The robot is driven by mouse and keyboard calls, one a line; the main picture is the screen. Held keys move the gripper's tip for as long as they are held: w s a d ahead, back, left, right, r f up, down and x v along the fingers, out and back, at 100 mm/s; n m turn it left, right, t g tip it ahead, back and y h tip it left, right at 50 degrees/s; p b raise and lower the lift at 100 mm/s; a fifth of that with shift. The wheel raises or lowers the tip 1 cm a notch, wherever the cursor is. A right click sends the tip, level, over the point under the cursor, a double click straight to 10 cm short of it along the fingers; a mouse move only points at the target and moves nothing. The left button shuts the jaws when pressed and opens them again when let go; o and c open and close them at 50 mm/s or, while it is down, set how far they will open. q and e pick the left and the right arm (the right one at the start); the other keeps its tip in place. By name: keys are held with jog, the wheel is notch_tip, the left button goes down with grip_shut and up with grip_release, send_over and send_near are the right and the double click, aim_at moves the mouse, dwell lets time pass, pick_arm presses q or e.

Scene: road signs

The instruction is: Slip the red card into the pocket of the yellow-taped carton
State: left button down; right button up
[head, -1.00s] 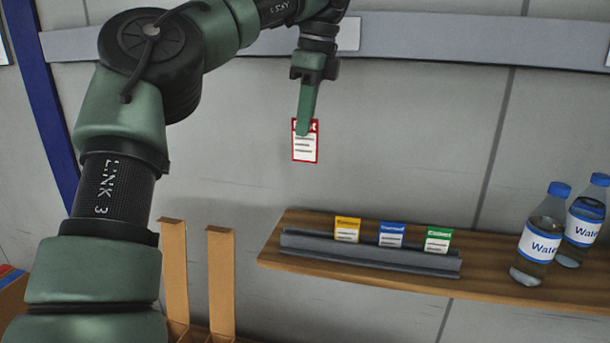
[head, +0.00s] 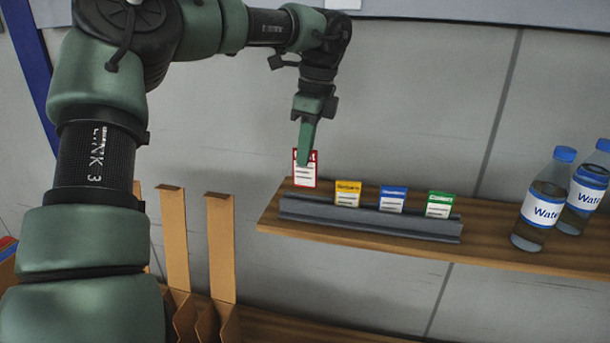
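The red card (head: 305,178), white with a red border and dark lines, hangs upright below my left gripper (head: 306,160). The gripper points down, its fingers seen almost edge-on, and is shut on the card's top part. In the picture the card is just left of the yellow card and in front of or above the shelf's left end; I cannot tell the depth. Open cardboard cartons (head: 224,250) with raised flaps stand at the lower left, partly hidden by my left arm and cut by the frame. No yellow tape or pocket shows. My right gripper is not in view.
A wooden shelf (head: 400,241) carries a grey rack (head: 368,223) with a yellow card (head: 348,193), a blue card (head: 392,199) and a green card (head: 440,205). Two water bottles (head: 541,212) stand at its right. A blue post (head: 30,70) is at the left.

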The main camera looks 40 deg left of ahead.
aim_at(305, 177)
pick_arm(q)
notch_tip(305, 177, down, 5)
jog(key=shift+f+p, duration=0.2)
jog(key=shift+p, duration=0.4)
jog(key=shift+f, duration=0.1)
jog(key=shift+f+b, duration=0.2)
jog(key=shift+b, duration=0.15)
jog(key=c, duration=1.6)
grip_release()
jog(key=shift+r, duration=0.1)
